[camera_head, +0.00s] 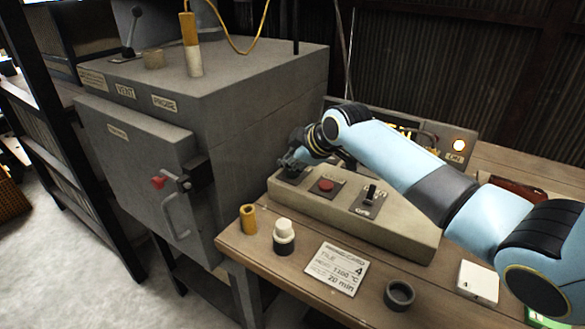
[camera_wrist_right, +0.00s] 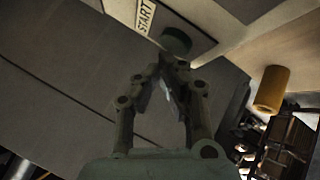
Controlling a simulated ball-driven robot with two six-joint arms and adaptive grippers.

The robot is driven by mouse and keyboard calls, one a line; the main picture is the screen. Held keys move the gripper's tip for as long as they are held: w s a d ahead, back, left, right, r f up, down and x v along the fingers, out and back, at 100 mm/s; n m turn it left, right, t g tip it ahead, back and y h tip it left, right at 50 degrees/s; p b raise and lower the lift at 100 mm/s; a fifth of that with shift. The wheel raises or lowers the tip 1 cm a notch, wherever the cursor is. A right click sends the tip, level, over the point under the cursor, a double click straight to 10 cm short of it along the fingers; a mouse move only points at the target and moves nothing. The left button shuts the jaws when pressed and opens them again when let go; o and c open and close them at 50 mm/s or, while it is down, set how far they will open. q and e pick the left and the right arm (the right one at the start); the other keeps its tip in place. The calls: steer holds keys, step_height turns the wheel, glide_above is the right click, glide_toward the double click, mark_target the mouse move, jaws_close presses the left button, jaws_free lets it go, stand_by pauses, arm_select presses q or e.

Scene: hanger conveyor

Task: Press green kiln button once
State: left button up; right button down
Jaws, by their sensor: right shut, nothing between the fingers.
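The green button (camera_wrist_right: 176,40) shows in the right wrist view beside a START label (camera_wrist_right: 145,14). It looks dark in shadow. It belongs to the left end of the grey control box (camera_head: 358,215) on the bench. In the head view my right gripper (camera_head: 288,163) is over that end of the box and hides the button. In the right wrist view the gripper (camera_wrist_right: 168,62) is shut and empty, its fingertips close to the button. I cannot tell whether they touch it. My left gripper is not in view.
A red button (camera_head: 325,186) and a black switch (camera_head: 370,194) sit on the same box. The grey kiln (camera_head: 250,130) stands left of it.

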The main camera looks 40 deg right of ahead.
mark_target(290, 173)
steer(key=shift+r, duration=0.35)
step_height(290, 173, up, 5)
steer(key=p, duration=0.5)
steer(key=shift+r, duration=0.1)
stand_by(0.7)
